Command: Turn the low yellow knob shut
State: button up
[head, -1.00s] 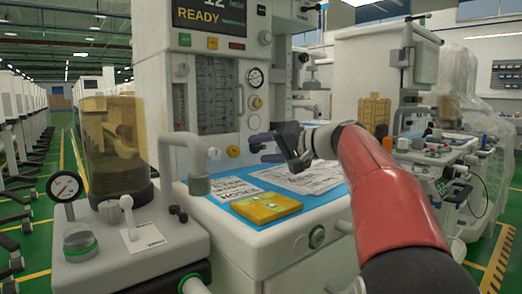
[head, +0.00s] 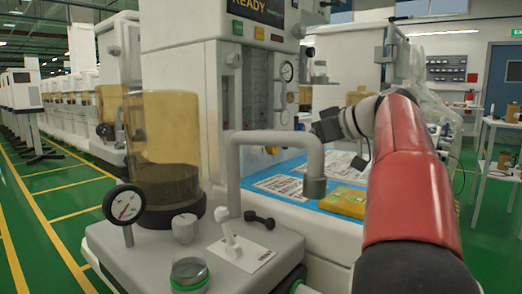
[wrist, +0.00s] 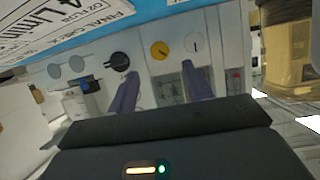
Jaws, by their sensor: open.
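The low yellow knob (wrist: 159,50) sits on the pale front panel in the wrist view, with a dark mark on its face. It also shows small in the head view (head: 271,150), beside the bent grey pipe. My gripper (wrist: 160,72) is open, its two purple fingers apart and nothing between them. The yellow knob appears between the fingertips in the picture, beyond them; I cannot tell the exact gap. In the head view my gripper (head: 328,126) is a dark shape right of the knob, with its fingers not clearly visible.
A black knob (wrist: 119,63) and a white dial (wrist: 194,43) flank the yellow knob. The bent grey pipe (head: 278,137) stands in front of the panel. A yellow packet (head: 343,203) and printed sheets lie on the blue worktop. An amber canister (head: 160,145) stands left.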

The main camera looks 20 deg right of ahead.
aim_at(276, 148)
jog(key=shift+w+a+f, duration=0.25)
jog(key=shift+w+a, duration=0.05)
jog(key=x, duration=0.6)
jog(key=shift+w+a+f, duration=0.15)
jog(key=shift+w, duration=0.2)
jog(key=shift+c, duration=0.4)
jog(key=c, duration=0.9)
